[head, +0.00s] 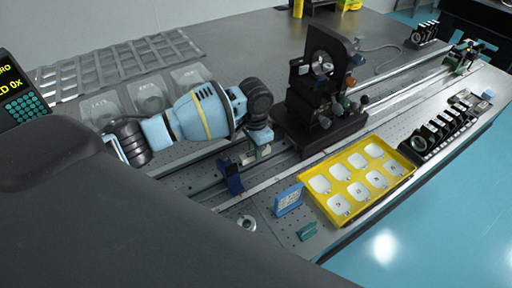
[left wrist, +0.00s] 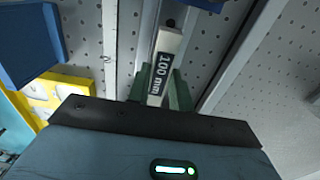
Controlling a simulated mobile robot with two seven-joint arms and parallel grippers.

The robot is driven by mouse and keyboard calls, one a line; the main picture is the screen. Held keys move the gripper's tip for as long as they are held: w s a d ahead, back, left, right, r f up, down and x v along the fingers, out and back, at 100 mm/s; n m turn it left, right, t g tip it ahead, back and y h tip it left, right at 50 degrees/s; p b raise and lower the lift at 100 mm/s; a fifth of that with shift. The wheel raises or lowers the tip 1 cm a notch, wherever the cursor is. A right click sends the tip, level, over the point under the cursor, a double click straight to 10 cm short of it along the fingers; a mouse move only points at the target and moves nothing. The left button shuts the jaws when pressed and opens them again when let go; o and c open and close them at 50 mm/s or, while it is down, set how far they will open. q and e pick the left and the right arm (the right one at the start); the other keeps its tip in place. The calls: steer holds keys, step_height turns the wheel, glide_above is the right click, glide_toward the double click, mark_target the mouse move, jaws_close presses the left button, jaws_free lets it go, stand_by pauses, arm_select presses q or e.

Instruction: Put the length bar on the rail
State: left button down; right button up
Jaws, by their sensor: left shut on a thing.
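My left gripper (head: 262,150) reaches in from the left, over the rail. In the left wrist view its greenish fingers (left wrist: 162,92) are shut on the length bar (left wrist: 166,62), a pale bar with a dark label reading "100 mm". The bar points away from the gripper, above the table. In the head view only a small pale part near the fingers shows. The rail (head: 406,86) runs diagonally from lower left to upper right; its pale edge shows in the left wrist view (left wrist: 236,58). I cannot tell whether the bar touches the rail. My right gripper is not in view.
A dark blue holder (head: 231,177) stands at the rail, left of the gripper. A black optical mount (head: 322,100) stands on the rail to the right.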

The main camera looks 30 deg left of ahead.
arm_select(q)
steer(key=shift+f, duration=0.15)
steer(key=c, duration=1.3)
jaws_free()
steer(key=shift+o, duration=0.2)
step_height(320, 180, up, 12)
steer(key=p, duration=0.1)
